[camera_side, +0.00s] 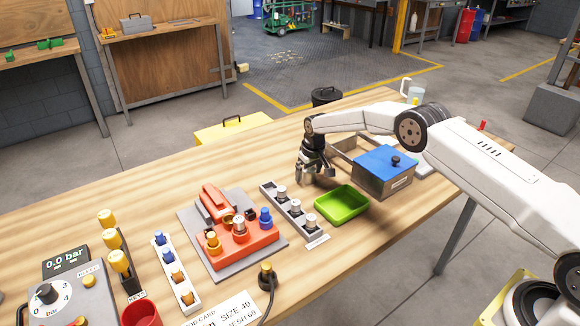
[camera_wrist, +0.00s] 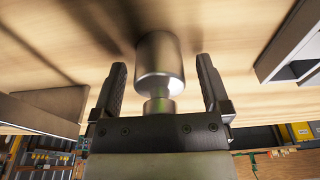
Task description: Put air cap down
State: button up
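My gripper (camera_side: 315,176) points down, low over the wooden table behind the green tray. In the wrist view its two dark fingers (camera_wrist: 163,85) are spread on either side of a silver, stepped cylinder, seemingly the air cap (camera_wrist: 160,57). Gaps show between the cap and both fingers. The cap's narrow neck is toward my palm, its wide part toward the wood. I cannot tell whether it touches the table. In the side view my fingers largely hide it. Several silver caps stand in a grey rack (camera_side: 268,190) left of the gripper.
The green tray (camera_side: 342,204) is in front of my gripper, and a grey box with a blue lid (camera_side: 385,160) stands to its right. A red fixture (camera_side: 238,245) on a grey plate is left of the rack. Bare wood lies behind and left of my gripper.

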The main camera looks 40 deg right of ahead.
aim_at(313, 172)
jog(key=shift+r, duration=0.15)
notch_tip(313, 172, up, 12)
jog(key=s, duration=0.1)
jog(key=shift+s, duration=0.4)
dwell(0.4)
jog(key=shift+s, duration=0.1)
dwell(0.5)
jog(key=s+a+r, duration=0.1)
jog(key=s+a, duration=0.1)
jog(key=s, duration=1.5)
jog(key=s+a+r, duration=0.1)
jog(key=s+a, duration=0.1)
jog(key=s, duration=1.6)
jog(key=shift+a+r+t, duration=0.25)
jog(key=shift+r+t, duration=0.05)
jog(key=shift+t, duration=0.1)
